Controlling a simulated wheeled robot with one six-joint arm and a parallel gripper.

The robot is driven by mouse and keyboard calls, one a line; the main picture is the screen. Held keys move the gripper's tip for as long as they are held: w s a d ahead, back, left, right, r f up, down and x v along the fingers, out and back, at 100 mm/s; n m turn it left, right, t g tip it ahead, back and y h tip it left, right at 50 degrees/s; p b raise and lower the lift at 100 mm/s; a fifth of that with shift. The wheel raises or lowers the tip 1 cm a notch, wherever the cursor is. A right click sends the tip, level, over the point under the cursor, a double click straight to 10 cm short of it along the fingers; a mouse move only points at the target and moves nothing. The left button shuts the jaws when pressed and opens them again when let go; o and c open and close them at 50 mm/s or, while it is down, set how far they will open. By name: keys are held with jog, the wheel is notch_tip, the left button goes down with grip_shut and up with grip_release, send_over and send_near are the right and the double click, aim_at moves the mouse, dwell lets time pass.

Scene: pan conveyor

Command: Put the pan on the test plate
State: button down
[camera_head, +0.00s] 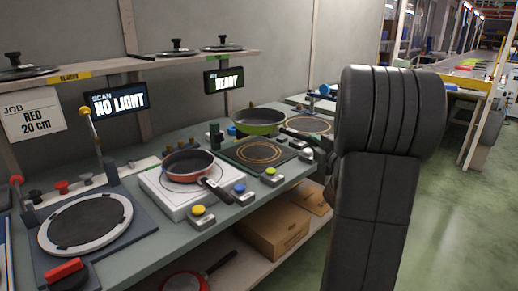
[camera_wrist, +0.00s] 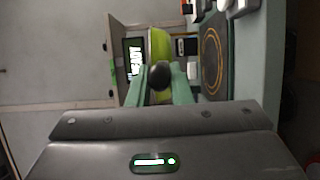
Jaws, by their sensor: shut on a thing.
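A green pan (camera_head: 258,128) hangs level behind and above a dark plate with orange rings (camera_head: 258,154), under a display reading READY. I cannot tell which plate is the test plate. In the wrist view my gripper (camera_wrist: 160,76) is shut on the green pan's dark handle, with the pan's green side (camera_wrist: 160,45) beyond the fingers. The ringed plate also shows at the right there (camera_wrist: 213,62). In the head view my arm hides most of the gripper. A red pan (camera_head: 188,164) sits on a white plate unit (camera_head: 172,207), its handle pointing front right.
A job card (camera_head: 33,113) reads RED 20 cm. A SCAN display (camera_head: 115,100) reads NO LIGHT above a round plate (camera_head: 87,222). Lids lie on the upper shelf (camera_head: 180,62). Below are boxes (camera_head: 273,228) and another red pan (camera_head: 186,284). Colored buttons line the bench front.

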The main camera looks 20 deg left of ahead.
notch_tip(320, 180, down, 10)
jog(key=b, duration=0.1)
jog(key=shift+r+b, duration=0.15)
jog(key=shift+b, duration=0.25)
jog(key=shift+f, duration=0.2)
jog(key=c, duration=1.3)
grip_release()
jog(key=v, duration=1.2)
jog(key=shift+r, duration=0.15)
